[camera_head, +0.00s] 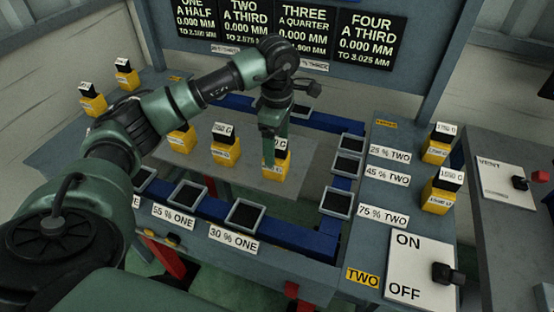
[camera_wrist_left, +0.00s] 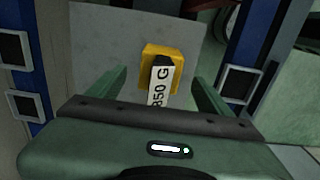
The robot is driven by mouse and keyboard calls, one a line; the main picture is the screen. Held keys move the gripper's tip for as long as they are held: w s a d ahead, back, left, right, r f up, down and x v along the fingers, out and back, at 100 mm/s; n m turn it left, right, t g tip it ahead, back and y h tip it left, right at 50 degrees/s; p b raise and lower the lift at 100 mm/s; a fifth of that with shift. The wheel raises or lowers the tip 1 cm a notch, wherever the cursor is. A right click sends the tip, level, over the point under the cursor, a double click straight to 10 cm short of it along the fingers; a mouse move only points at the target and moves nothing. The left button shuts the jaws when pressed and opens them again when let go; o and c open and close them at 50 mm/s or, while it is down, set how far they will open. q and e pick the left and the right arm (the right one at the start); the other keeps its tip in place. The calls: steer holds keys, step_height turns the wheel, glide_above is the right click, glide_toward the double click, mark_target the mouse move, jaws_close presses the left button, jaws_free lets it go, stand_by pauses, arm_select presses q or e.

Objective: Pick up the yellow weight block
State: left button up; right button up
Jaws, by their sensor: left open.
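Several yellow weight blocks with black tops and white labels are in the head view. One yellow weight block (camera_head: 276,168) stands at the right of a row on a grey plate (camera_head: 205,173). My left gripper (camera_head: 268,160) points down at this block and partly hides it. In the left wrist view a yellow block (camera_wrist_left: 150,52) labelled "850 G" stands between the fingers of my open left gripper (camera_wrist_left: 160,80). I cannot tell whether the fingers touch it. My right gripper does not show.
Two more blocks stand on the plate, (camera_head: 226,148) being the middle block. Others stand on the left bench (camera_head: 93,100) and right bench (camera_head: 437,195). Square dark trays (camera_head: 245,214) sit on a blue frame (camera_head: 285,233) around the plate. An ON/OFF switch panel (camera_head: 420,270) is at lower right.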

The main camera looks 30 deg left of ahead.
arm_select(q)
step_height(320, 180, down, 5)
steer(key=shift+s+a+r+p, duration=0.1)
steer(key=shift+a+r+p, duration=0.1)
steer(key=shift+p, duration=0.55)
steer(key=shift+f, duration=0.3)
steer(key=shift+d, duration=0.1)
steer(key=c, duration=1.7)
steer(key=shift+r, duration=0.1)
jaws_close()
steer(key=shift+r, duration=0.15)
